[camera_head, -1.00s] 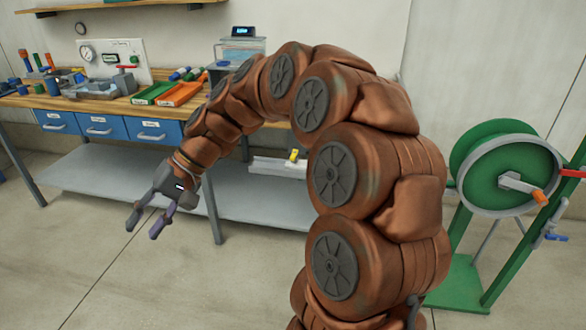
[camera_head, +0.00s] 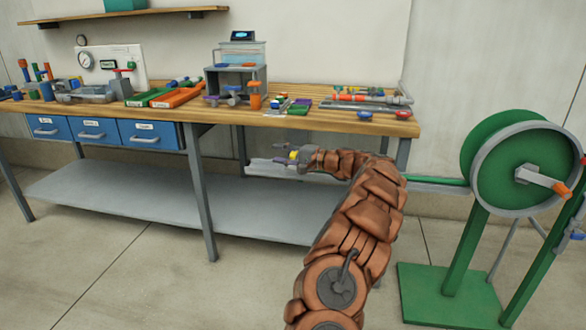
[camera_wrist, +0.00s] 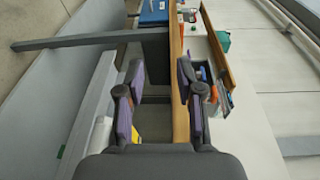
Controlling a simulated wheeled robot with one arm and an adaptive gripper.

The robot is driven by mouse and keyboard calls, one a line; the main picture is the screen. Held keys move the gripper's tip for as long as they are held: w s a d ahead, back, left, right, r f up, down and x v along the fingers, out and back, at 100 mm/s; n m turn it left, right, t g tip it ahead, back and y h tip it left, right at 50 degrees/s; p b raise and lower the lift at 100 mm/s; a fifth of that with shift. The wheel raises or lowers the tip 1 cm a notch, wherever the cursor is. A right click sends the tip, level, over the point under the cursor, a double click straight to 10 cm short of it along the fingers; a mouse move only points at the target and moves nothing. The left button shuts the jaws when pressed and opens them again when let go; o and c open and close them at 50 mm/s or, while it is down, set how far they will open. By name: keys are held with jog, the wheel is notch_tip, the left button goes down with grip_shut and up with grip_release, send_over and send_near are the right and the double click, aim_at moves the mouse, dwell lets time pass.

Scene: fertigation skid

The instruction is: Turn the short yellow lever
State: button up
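The short yellow lever (camera_head: 294,155) shows as a small yellow patch at the base of my gripper's fingers in the head view, on a pale grey rail (camera_head: 258,168) below the bench top. In the wrist view a yellow patch (camera_wrist: 136,133), likely the lever, lies low beside the left finger. My gripper (camera_head: 281,155) points left, close to the lever. In the wrist view my gripper (camera_wrist: 158,100) is open, its purple-padded fingers apart with nothing held between them. Most of the lever is hidden, and I cannot tell whether the gripper touches it.
The wooden bench (camera_head: 330,123) with several tools stands above and behind my gripper. Its leg (camera_head: 203,190) is to the left, with a grey lower shelf (camera_head: 120,195) below. A green hose reel (camera_head: 515,170) stands at right. The floor in front is clear.

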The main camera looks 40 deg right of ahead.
aim_at(293, 155)
jog(key=s+d+f+m+t+h+b, duration=0.1)
jog(key=s+d+f+m+h+b, duration=0.25)
jog(key=d, duration=0.65)
jog(key=shift+n+y, duration=0.25)
jog(key=shift+n, duration=0.6)
jog(key=shift+f+p+x, duration=0.15)
jog(key=shift+f+x, duration=0.05)
jog(key=shift+x, duration=1)
jog(key=shift+f+p+x, duration=0.15)
jog(key=shift+f+x, duration=0.05)
jog(key=shift+x, duration=0.95)
jog(key=shift+f+p+x, duration=0.15)
jog(key=shift+f+x, duration=0.1)
jog(key=shift+x, duration=0.95)
grip_shut()
